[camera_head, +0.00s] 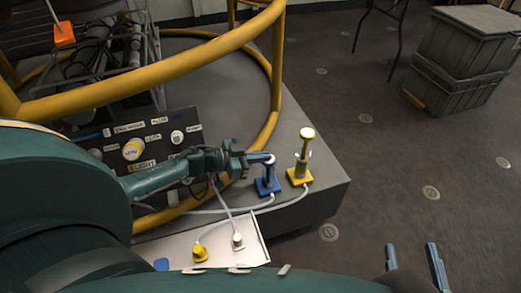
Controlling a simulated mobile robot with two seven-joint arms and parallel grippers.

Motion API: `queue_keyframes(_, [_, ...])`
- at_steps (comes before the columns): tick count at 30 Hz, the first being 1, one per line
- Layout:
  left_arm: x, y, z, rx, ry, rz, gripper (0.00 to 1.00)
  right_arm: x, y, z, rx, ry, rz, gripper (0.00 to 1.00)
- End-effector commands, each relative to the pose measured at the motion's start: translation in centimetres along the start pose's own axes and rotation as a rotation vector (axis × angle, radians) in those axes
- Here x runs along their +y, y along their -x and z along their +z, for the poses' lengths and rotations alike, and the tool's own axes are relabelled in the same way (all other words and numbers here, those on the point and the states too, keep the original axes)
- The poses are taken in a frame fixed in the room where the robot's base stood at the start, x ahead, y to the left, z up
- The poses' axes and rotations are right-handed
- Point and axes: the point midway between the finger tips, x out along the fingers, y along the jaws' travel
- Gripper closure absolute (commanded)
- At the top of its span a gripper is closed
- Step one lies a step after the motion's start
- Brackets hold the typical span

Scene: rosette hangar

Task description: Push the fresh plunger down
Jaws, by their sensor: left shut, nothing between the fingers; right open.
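A yellow plunger (301,170) stands upright on the corner of the grey platform (325,178), its pale knob raised on a stem. A blue plunger (267,186) stands just left of it on a blue base. No label on either says which one is fresh. My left gripper (266,158) is shut and empty at the top of the blue plunger; the arm partly hides the area. Whether it touches the plunger cannot be told. My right gripper (414,262) is open and empty above the floor at the lower right, away from both plungers.
A control panel (150,146) with labels and knobs stands behind my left arm. Yellow rails (190,68) curve around the platform. A white tray (255,256) with yellow and white plugs lies in front. Cables run to the plungers. A grey crate (463,60) stands at upper right; floor between is clear.

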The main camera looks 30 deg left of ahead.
Motion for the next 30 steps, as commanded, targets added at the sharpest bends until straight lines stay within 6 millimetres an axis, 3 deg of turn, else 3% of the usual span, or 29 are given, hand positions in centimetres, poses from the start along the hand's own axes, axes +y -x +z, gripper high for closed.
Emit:
queue_keyframes(14, [0.2, 0.1, 0.4, -0.010, 0.002, 0.001, 1.00, 0.0, 0.0, -0.3, -0.001, -0.001, 0.000, 0.52])
queue_keyframes(25, [0.0, 1.5, -4.5, -0.002, -0.001, -0.003, 1.00, 1.2, 1.0, -0.6, -0.317, -0.111, 0.004, 0.52])
queue_keyframes(30, [0.0, 5.7, -3.7, -0.006, 0.000, -0.003, 1.00, 1.0, 1.5, 0.0, -0.388, -0.136, -0.008, 0.52])
